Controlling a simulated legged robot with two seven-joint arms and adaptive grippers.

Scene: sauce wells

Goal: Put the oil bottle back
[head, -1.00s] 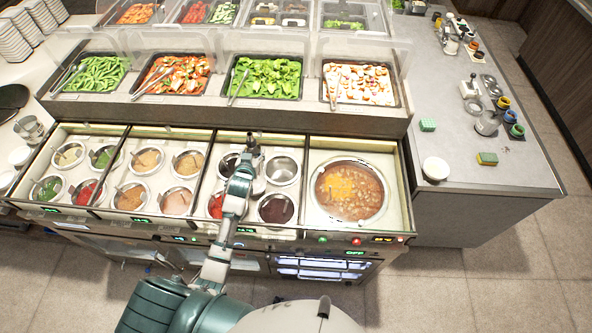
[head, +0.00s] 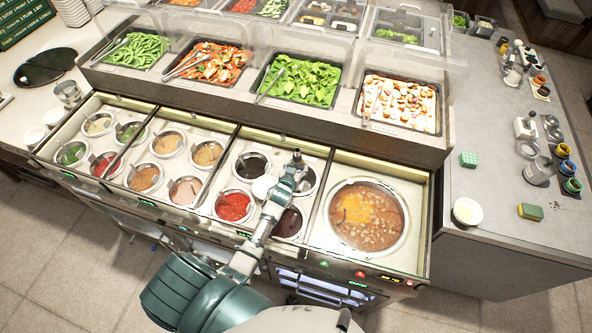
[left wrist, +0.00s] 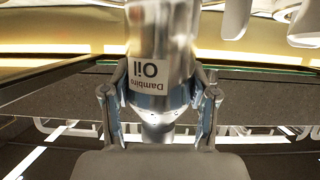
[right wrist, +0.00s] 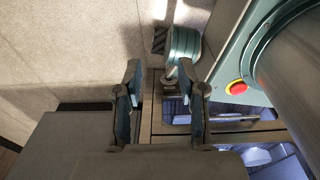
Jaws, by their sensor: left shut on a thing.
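The oil bottle (left wrist: 162,45) is a shiny metal bottle with a white label reading "Oil", upside down in the left wrist view. My left gripper (left wrist: 158,100) is shut around it, one finger on each side. In the head view my left gripper (head: 296,162) is over the third compartment of sauce wells, near its back right well. A pale round shape (head: 264,187) shows beside the arm; I cannot tell whether it is part of the bottle. My right gripper (right wrist: 160,80) is open and empty, with the floor and unit front below it.
A large soup pot (head: 367,217) fills the compartment to the right. A red sauce well (head: 233,207) is left of my arm. Food trays under clear guards stand behind. The right counter (head: 490,235) holds a white bowl (head: 467,211), a yellow-green sponge (head: 530,211) and several jars.

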